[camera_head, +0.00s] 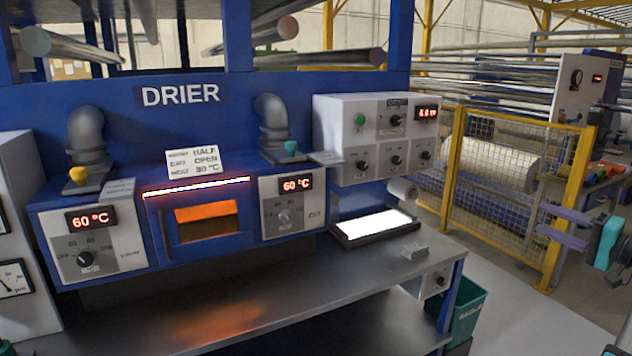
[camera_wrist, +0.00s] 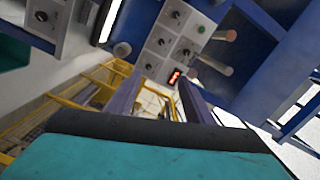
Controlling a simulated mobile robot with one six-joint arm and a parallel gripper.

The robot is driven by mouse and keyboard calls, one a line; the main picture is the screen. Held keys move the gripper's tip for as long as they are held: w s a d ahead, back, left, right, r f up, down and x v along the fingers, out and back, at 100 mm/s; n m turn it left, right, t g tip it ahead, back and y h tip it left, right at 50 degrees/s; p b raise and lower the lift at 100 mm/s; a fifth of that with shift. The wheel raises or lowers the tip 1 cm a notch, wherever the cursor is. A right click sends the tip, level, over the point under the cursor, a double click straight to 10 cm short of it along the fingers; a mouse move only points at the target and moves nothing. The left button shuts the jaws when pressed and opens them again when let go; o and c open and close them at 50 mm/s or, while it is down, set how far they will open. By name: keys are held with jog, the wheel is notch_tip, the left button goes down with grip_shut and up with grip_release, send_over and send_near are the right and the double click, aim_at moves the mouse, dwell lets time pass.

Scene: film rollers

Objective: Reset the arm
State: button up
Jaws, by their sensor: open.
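My gripper (camera_head: 543,224) is at the right edge of the head view, in front of the yellow mesh fence. Its two purple fingers point left and stand apart, with nothing between them. The teal body behind them is partly cut off by the frame edge. In the wrist view, my gripper (camera_wrist: 160,92) shows its two fingers spread above the teal body. They hold nothing, and the control panel with knobs lies beyond them.
The blue drier (camera_head: 180,95) with its glowing window stands at left. A grey control box (camera_head: 375,135) and a lit white panel (camera_head: 377,227) are beside it. A dark bench (camera_head: 290,290) runs in front. A yellow fence (camera_head: 500,185) and teal bin (camera_head: 468,310) stand right.

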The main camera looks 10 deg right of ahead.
jog(key=w+a+f+n+g+y, duration=0.1)
jog(key=w+a+f+g+y, duration=0.15)
jog(key=w+a+f, duration=0.85)
jog(key=w+a+f+n+g+y, duration=0.1)
jog(key=w+a+f+g+y, duration=0.15)
jog(key=w+a+f, duration=0.6)
jog(key=s+a+f+n+g+y, duration=0.1)
jog(key=s+a+f+g, duration=0.15)
jog(key=a+f, duration=1.05)
jog(key=s+a+f+g+y, duration=0.1)
jog(key=a+f+g, duration=0.2)
jog(key=a+f, duration=0.95)
jog(key=s+a+f+n+g+h, duration=0.35)
jog(key=s+a+f+g, duration=0.55)
jog(key=s+a+f, duration=1.25)
jog(key=s+d+f+n+g+h, duration=0.1)
jog(key=s+f+g+h, duration=0.15)
jog(key=s, duration=0.45)
jog(key=s+f+n+g+h, duration=0.1)
jog(key=s+f, duration=0.2)
jog(key=s, duration=0.5)
jog(key=s+d+f+n+h, duration=0.2)
jog(key=s+d+h, duration=0.2)
jog(key=d, duration=0.6)
jog(key=shift+h, duration=0.6)
